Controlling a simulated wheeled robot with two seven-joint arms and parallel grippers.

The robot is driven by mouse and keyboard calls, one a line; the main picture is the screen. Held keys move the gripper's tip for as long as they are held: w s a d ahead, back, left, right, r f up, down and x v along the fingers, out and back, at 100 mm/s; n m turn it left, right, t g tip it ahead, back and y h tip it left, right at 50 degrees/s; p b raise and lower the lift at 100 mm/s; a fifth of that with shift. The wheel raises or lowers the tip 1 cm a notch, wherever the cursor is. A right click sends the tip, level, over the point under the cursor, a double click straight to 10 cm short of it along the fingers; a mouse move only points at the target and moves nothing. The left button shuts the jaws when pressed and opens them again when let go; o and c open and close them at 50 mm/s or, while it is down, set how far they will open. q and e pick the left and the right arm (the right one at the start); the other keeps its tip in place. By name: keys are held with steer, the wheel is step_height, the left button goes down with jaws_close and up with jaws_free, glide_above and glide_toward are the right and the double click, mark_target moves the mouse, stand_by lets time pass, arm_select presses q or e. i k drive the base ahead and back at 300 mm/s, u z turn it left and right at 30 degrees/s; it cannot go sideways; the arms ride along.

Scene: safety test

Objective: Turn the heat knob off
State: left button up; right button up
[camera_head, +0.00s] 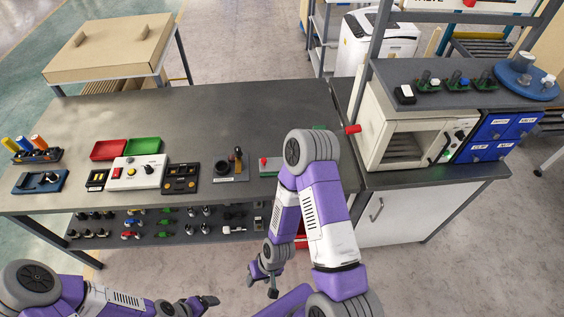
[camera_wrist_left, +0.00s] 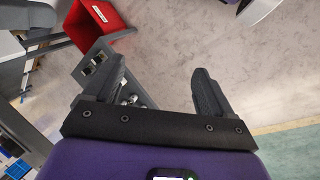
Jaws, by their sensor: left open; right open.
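A white oven-like box (camera_head: 376,125) stands on the right bench, its front window facing me. A dark round knob (camera_head: 460,134) sits on its right-hand panel, near green parts; which knob is for heat, and its setting, I cannot tell. My right gripper (camera_head: 268,273) is open and empty, low in front of the benches and well away from the oven. My left gripper (camera_head: 203,303) is at the bottom of the head view; the left wrist view shows its open fingers (camera_wrist_left: 160,88) with nothing between them, over the floor.
The left bench (camera_head: 240,110) carries a white control box (camera_head: 137,172) with buttons and a knob, red (camera_head: 108,150) and green (camera_head: 143,146) trays and black fixtures. Blue drawers (camera_head: 497,137) stand beside the oven. The front floor is clear.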

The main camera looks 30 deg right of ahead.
mark_target(459, 135)
steer(key=z, duration=2.55)
steer(key=k, duration=0.1)
steer(key=z, duration=1.25)
steer(key=i, duration=0.1)
steer(key=u, duration=1.1)
